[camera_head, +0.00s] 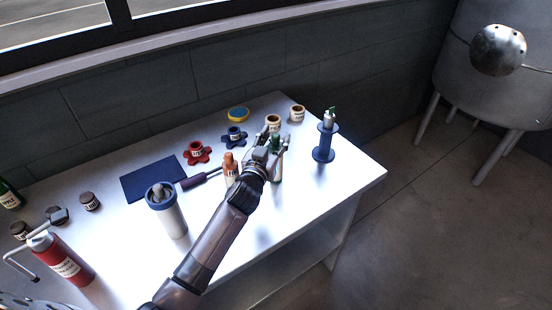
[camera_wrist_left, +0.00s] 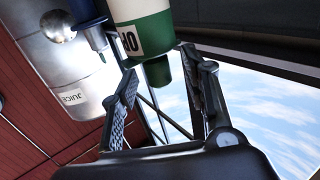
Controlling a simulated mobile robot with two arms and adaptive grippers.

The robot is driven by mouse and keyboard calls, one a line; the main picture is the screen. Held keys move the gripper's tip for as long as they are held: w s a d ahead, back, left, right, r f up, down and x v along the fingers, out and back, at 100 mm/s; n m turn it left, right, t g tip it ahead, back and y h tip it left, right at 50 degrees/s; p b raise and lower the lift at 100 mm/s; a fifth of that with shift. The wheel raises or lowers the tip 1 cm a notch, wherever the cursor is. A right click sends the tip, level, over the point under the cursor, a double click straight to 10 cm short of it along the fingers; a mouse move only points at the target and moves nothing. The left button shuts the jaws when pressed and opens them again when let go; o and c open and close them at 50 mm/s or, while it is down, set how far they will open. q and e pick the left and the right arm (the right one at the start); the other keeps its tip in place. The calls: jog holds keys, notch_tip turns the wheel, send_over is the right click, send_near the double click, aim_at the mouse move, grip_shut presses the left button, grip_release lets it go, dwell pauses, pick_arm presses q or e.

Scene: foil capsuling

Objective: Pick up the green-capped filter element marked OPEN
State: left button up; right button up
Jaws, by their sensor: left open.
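The green-capped filter element (camera_head: 278,172) stands upright on the white table, right of the orange-capped one. Its white body shows below my left gripper, and its green cap is partly hidden by the fingers. In the left wrist view the element (camera_wrist_left: 147,38) appears upside down, with a label reading "OP" in part, the rest turned out of sight. My left gripper (camera_head: 268,144) is open at the cap. In the wrist view its two fingers lie on either side of the green end; I cannot tell whether either touches it. My right gripper is not in view.
An orange-capped element (camera_head: 230,168) stands close on the left of my gripper. A blue spool-shaped stand (camera_head: 323,150) is to the right. Labelled jars (camera_head: 297,113) stand behind. A grey-blue cylinder (camera_head: 172,215) and red canister (camera_head: 65,262) are at the left. The table's right end is clear.

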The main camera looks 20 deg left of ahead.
pick_arm(q)
jog(key=shift+w, duration=0.3)
grip_shut()
dwell(0.4)
dwell(0.3)
